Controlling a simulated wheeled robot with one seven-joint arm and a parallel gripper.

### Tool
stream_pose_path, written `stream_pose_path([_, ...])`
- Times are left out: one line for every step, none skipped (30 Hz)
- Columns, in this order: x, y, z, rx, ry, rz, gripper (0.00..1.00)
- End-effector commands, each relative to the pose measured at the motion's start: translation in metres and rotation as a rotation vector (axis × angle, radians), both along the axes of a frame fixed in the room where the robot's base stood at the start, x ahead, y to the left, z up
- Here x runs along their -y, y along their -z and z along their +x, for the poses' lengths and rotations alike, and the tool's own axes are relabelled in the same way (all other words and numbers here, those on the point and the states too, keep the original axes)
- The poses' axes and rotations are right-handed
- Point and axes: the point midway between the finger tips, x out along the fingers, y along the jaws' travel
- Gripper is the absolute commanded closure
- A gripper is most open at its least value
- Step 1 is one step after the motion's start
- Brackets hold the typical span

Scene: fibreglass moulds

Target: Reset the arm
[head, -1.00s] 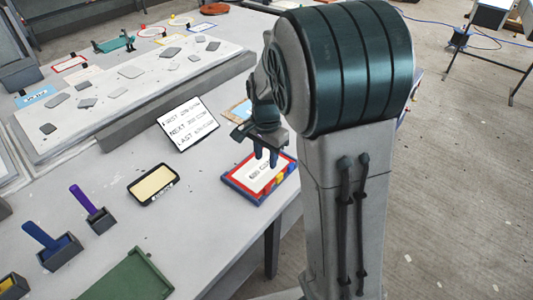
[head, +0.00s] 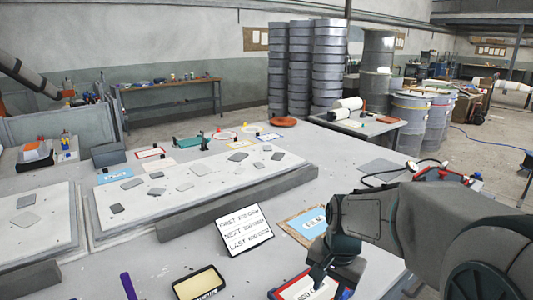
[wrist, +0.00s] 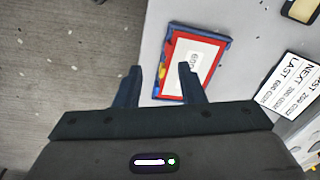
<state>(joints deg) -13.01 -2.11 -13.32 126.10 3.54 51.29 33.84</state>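My gripper (wrist: 162,84) is open and empty in the wrist view, its two dark fingers well apart. The red and blue framed tray (wrist: 206,40) with a white printed card (wrist: 188,62) lies on the table just past the fingers, partly hidden by the right one. In the head view my arm reaches in from the right, and my gripper is above the same tray (head: 277,293), which the bottom edge cuts off. How high the fingers stand over the tray is hard to tell.
A white sign reading FIRST, NEXT, LAST (head: 244,229) stands beyond the tray. A blue FILM card (head: 309,222) lies close by my arm. A yellow-topped black box (head: 200,284) is to the left. A long pale mould (head: 150,200) with several grey patches fills the table's middle.

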Motion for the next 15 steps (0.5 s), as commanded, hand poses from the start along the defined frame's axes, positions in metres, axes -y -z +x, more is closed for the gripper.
stream_pose_path([0.001, -0.009, -0.015, 0.028, -0.061, 0.002, 0.64])
stream_pose_path([0.001, -0.013, -0.022, 0.042, -0.100, -0.001, 0.64])
stream_pose_path([0.002, -0.018, -0.033, 0.061, -0.153, -0.007, 0.64])
stream_pose_path([0.002, -0.021, -0.041, 0.076, -0.193, -0.013, 0.64])
stream_pose_path([0.003, -0.024, -0.048, 0.090, -0.231, -0.020, 0.64])
stream_pose_path([0.003, -0.028, -0.059, 0.108, -0.284, -0.033, 0.64])
stream_pose_path([0.003, -0.029, -0.067, 0.120, -0.321, -0.043, 0.64])
stream_pose_path([0.003, -0.031, -0.074, 0.132, -0.359, -0.054, 0.64])
stream_pose_path([0.004, -0.033, -0.083, 0.147, -0.404, -0.069, 0.64])
stream_pose_path([0.004, -0.034, -0.090, 0.156, -0.437, -0.081, 0.64])
stream_pose_path([0.004, -0.035, -0.095, 0.166, -0.466, -0.093, 0.64])
stream_pose_path([0.004, -0.035, -0.102, 0.176, -0.503, -0.108, 0.64])
stream_pose_path([0.005, -0.036, -0.107, 0.183, -0.528, -0.119, 0.64])
stream_pose_path([0.005, -0.035, -0.111, 0.187, -0.549, -0.129, 0.64])
stream_pose_path([0.005, -0.035, -0.115, 0.192, -0.572, -0.140, 0.64])
